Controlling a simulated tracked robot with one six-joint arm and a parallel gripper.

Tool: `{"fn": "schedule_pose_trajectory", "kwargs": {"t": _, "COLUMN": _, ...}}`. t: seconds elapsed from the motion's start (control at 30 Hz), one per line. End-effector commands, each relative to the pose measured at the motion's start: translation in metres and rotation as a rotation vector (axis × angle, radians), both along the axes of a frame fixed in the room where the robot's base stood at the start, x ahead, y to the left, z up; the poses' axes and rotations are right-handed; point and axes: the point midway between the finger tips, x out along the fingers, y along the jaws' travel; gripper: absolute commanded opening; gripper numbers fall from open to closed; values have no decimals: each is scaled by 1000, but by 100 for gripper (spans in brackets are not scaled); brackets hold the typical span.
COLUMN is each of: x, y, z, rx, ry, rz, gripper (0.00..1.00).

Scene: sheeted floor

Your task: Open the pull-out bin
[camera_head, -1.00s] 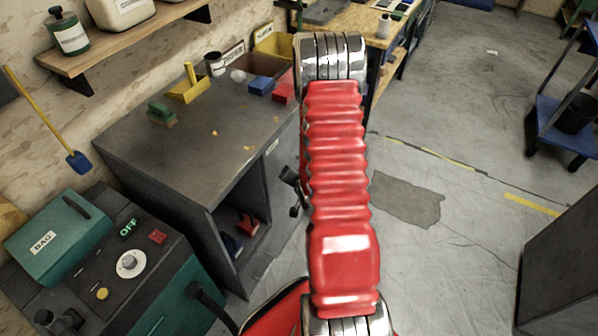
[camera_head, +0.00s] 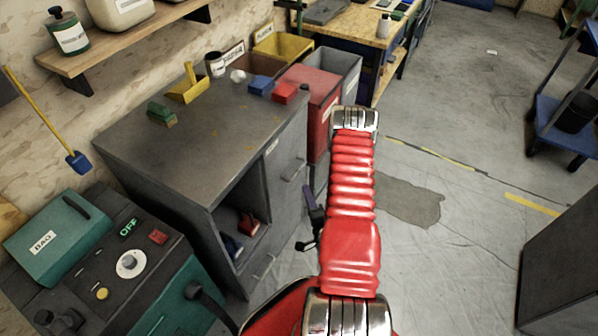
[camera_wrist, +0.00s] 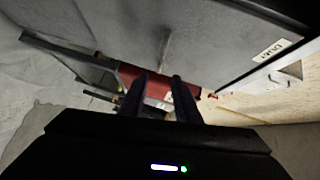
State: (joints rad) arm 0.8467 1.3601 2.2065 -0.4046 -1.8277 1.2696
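The grey cabinet (camera_head: 175,150) has a closed front panel (camera_head: 283,200) right of its open compartment, with a small label near the top and a bar handle (camera_head: 295,170). This panel looks like the pull-out bin's front, flush with the cabinet; I cannot be sure. A lower handle (camera_head: 263,268) shows near the floor. My gripper (camera_head: 312,228) is just right of the panel, apart from its handle. In the wrist view my gripper (camera_wrist: 158,88) shows two dark fingers with an empty gap. The grey panel (camera_wrist: 215,45) lies above them there, with a label.
A red bin (camera_head: 318,95) and a grey bin (camera_head: 345,68) stand beyond the cabinet. The red bin also shows behind my fingers in the wrist view (camera_wrist: 155,83). A teal machine (camera_head: 135,262) stands at lower left.

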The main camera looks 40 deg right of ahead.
Motion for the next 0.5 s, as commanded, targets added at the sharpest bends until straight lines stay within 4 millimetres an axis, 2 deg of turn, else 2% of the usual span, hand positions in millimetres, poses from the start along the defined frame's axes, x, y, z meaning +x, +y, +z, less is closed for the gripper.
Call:
{"fn": "schedule_pose_trajectory", "kwargs": {"t": 0.3, "x": 2, "y": -1, "z": 0, "rx": -2, "ry": 2, "rz": 1, "gripper": 29}}
{"fn": "schedule_pose_trajectory", "kwargs": {"t": 0.5, "x": 15, "y": -7, "z": -2, "rx": -3, "ry": 2, "rz": 3, "gripper": 29}}
